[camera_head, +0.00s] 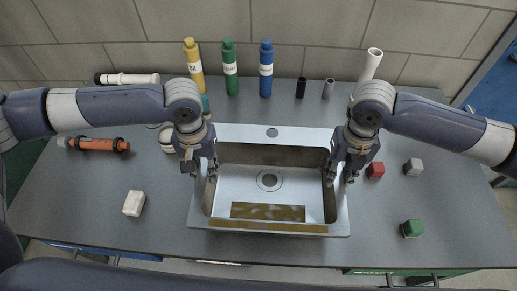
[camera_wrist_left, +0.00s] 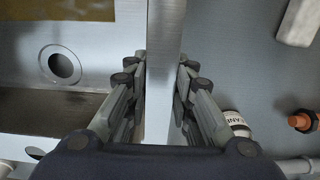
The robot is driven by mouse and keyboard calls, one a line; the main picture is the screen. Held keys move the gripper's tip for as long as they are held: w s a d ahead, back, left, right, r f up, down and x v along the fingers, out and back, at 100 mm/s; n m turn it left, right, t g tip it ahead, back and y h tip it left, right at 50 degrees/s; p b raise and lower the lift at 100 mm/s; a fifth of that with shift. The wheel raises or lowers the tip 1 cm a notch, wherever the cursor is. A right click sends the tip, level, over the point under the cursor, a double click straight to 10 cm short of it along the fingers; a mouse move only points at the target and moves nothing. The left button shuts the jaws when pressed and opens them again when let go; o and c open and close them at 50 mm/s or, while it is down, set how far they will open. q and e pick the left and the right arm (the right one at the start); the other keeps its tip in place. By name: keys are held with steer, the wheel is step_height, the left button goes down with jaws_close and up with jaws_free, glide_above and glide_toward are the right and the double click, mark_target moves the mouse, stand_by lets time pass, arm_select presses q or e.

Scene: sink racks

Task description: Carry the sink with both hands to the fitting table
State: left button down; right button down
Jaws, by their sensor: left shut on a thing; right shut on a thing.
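The sink (camera_head: 229,189) is a grey metal basin with a round drain and brownish strips along its near side. It is over the middle of the grey table; I cannot tell whether it rests on the top or hangs just above it. My left gripper (camera_head: 203,172) is shut on its left rim, and my right gripper (camera_head: 341,178) is shut on its right rim. In the left wrist view the sink's side wall (camera_wrist_left: 164,50) runs between the fingers of my left gripper (camera_wrist_left: 161,82). The fitting table cannot be told apart from the table in view.
Yellow (camera_head: 194,64), green (camera_head: 230,70) and blue (camera_head: 266,70) bottles stand behind the sink.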

arm_select(q)
steer(key=shift+a+f+b, duration=0.2)
steer(key=shift+f+b, duration=0.4)
steer(key=shift+f, duration=0.1)
arm_select(e)
steer(key=shift+d+f, duration=0.15)
steer(key=shift+f, duration=0.5)
arm_select(q)
steer(key=c, duration=1.8)
jaws_free()
steer(key=shift+f, duration=0.15)
arm_select(e)
steer(key=c, duration=1.8)
jaws_free()
steer(key=shift+f, duration=0.15)
arm_select(q)
steer(key=o, duration=0.4)
arm_select(e)
steer(key=o, duration=0.4)
arm_select(q)
steer(key=shift+o, duration=0.2)
steer(key=shift+s+d, duration=0.1)
arm_select(e)
steer(key=shift+o, duration=0.2)
steer(key=shift+s, duration=0.1)
arm_select(q)
steer(key=shift+r, duration=0.2)
